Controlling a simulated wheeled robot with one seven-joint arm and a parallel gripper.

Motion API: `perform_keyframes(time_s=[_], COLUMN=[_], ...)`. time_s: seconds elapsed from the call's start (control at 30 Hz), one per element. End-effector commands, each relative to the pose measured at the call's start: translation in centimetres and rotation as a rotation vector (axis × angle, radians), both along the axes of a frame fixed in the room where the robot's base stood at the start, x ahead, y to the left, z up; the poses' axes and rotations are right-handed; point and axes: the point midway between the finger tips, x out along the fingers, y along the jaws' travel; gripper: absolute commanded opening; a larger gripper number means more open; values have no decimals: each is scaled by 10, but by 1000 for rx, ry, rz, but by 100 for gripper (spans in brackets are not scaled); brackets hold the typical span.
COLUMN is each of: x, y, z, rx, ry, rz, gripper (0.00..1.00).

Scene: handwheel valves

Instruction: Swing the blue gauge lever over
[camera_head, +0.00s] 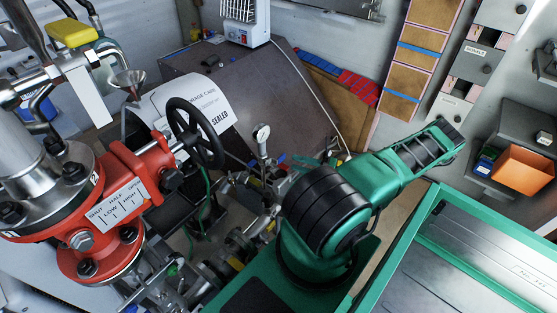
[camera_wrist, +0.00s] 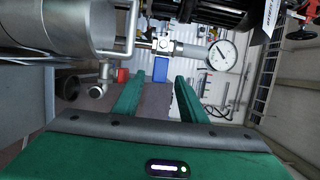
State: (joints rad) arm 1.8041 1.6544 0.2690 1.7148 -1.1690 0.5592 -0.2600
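In the wrist view a small blue lever (camera_wrist: 161,68) hangs below the metal fitting of a round white-faced gauge (camera_wrist: 222,55). The lever appears beyond my fingertips, between them in the picture. I cannot tell the exact distance from fingers to lever. In the head view a small gauge (camera_head: 262,134) stands upright among the pipework in the middle. The lever is not clear there, and my arm hides part of that area.
A red valve (camera_head: 125,180) with a black handwheel (camera_head: 195,133) stands at left in the head view. A large metal cylinder (camera_wrist: 60,22) fills the upper left of the wrist view, with black machinery at top right. A white paper sign (camera_head: 190,100) lies behind the handwheel.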

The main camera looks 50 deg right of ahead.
Motion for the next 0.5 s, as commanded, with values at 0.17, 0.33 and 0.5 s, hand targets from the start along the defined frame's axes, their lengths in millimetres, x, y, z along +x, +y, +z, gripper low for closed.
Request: perform_keyframes(time_s=[0.17, 0.33, 0.5], x=[18, 34, 50], y=[7, 14, 20], z=[0, 0, 0], rx=[1, 1, 1], ry=[0, -1, 0], rz=[2, 1, 2], gripper=[38, 38, 38])
